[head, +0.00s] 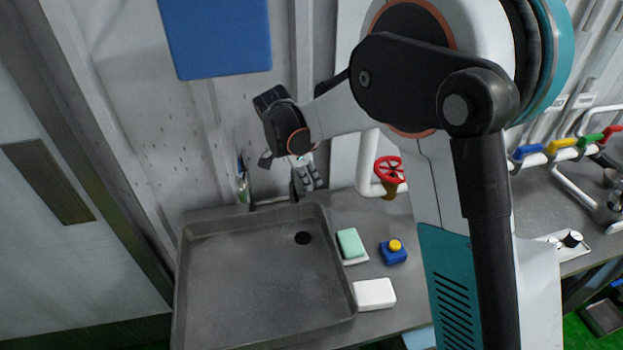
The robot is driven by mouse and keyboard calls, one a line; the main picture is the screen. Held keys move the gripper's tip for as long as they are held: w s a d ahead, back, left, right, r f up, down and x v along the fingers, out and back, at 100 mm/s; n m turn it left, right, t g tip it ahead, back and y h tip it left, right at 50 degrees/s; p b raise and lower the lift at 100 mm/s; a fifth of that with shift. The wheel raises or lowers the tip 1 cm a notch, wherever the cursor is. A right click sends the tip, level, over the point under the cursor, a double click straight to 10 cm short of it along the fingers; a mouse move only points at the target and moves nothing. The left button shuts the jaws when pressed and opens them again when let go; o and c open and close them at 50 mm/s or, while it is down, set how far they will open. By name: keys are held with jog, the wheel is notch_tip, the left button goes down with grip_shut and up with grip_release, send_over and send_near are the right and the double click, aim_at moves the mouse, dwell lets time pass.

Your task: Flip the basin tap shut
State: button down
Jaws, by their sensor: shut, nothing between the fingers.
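The grey basin (192,290) is a shallow square sink with a dark round drain near its back right corner. Its tap (243,187) stands behind the back rim against the wall. It is small and partly unclear, so I cannot tell its lever's exact angle. My gripper (307,183) points down behind the basin's back right corner, to the right of the tap and apart from it. It is shut and empty. My wrist and forearm reach in from the right above it.
A red valve wheel (389,169) on a white pipe stands right of my gripper. A green sponge (350,243), a blue box with a yellow button (393,251) and a white block (374,294) lie right of the basin. Coloured handles (560,147) are at far right.

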aim_at(302, 187)
jog(key=v, duration=0.7)
jog(key=shift+a+r, duration=0.15)
jog(key=shift+r, duration=0.05)
dwell(0.5)
